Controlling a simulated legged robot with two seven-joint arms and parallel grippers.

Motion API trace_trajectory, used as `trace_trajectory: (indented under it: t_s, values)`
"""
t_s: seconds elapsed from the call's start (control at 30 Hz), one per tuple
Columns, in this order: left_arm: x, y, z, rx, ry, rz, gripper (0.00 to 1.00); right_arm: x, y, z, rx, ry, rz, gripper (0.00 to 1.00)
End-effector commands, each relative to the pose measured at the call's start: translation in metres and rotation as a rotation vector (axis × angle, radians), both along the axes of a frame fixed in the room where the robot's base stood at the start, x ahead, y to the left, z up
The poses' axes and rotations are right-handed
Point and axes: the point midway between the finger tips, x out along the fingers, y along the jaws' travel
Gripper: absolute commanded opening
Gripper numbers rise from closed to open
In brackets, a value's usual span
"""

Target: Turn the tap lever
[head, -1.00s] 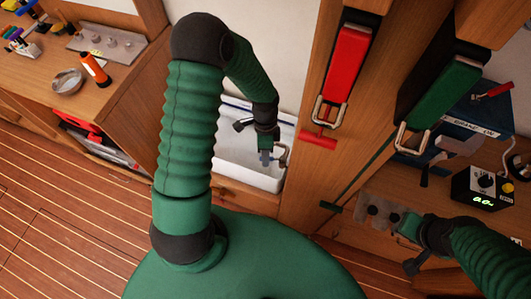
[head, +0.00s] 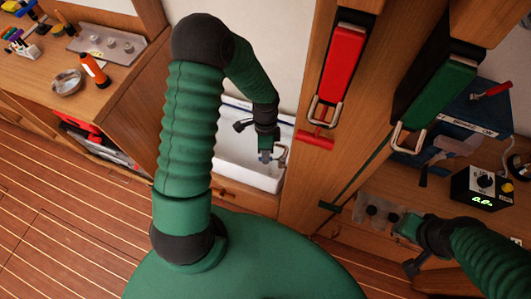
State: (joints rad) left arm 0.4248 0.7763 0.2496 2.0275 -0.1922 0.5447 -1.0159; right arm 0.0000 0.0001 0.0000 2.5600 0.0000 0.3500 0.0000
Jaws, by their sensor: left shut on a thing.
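The tap (head: 283,151) is a small curved metal piece at the right side of a white basin, partly hidden by my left gripper. My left gripper (head: 265,157) hangs down over the basin, right beside the tap. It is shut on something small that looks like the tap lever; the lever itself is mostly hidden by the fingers. My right gripper (head: 404,227) is at the lower right, in front of the lower shelf and away from the tap. Its fingers are too unclear to tell open from shut.
The white basin (head: 236,172) sits between the left workbench (head: 115,88) and a wooden post (head: 301,190). A red block (head: 341,62) and a green block (head: 440,95) with metal loops hang on the right. A lit-display box (head: 482,188) stands far right.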

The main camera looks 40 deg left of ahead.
Motion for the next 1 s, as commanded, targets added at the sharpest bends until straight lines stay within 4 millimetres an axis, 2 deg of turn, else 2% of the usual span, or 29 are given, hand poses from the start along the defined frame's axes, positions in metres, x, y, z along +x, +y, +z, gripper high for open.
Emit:
trace_trajectory:
  t_s: [0.87,1.0]
  values:
    - [0.000,0.002,0.000,0.002,0.002,-0.001,0.00,0.000,0.000,0.001,0.000,0.000,0.000,0.36]
    - [0.009,0.006,0.006,0.003,0.003,-0.165,0.00,0.000,0.000,0.020,0.000,0.000,0.000,0.36]
